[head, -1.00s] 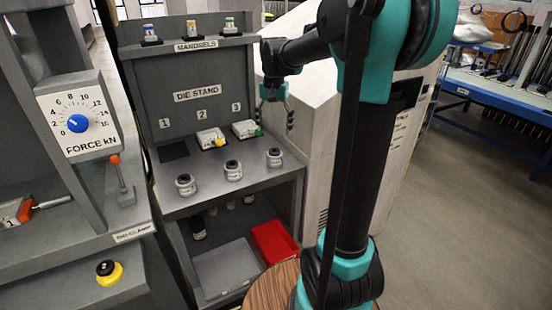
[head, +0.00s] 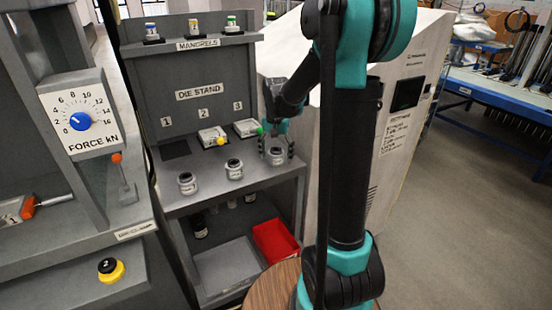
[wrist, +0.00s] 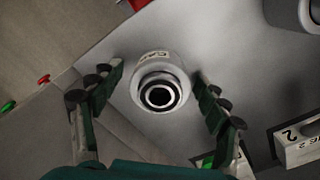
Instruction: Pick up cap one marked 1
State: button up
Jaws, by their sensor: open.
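Three small grey-white caps stand upright along the front of the die stand shelf: a left one (head: 187,183), a middle one (head: 234,169) and a right one (head: 277,157). My gripper (head: 277,148) is open and low over the right cap. In the wrist view, the right cap (wrist: 161,88) sits between the open fingers of my gripper (wrist: 158,90), with clear gaps at both sides. Its dark ringed opening faces the camera. Its label reads "CAP", but the number is not legible. A neighbouring cap (wrist: 315,10) is cut off at the top right.
A red bin (head: 275,241) stands below. Mandrels (head: 193,27) stand on the top ledge. A pale cabinet (head: 400,110) is close to the right.

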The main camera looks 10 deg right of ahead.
jog(key=c, duration=1.5)
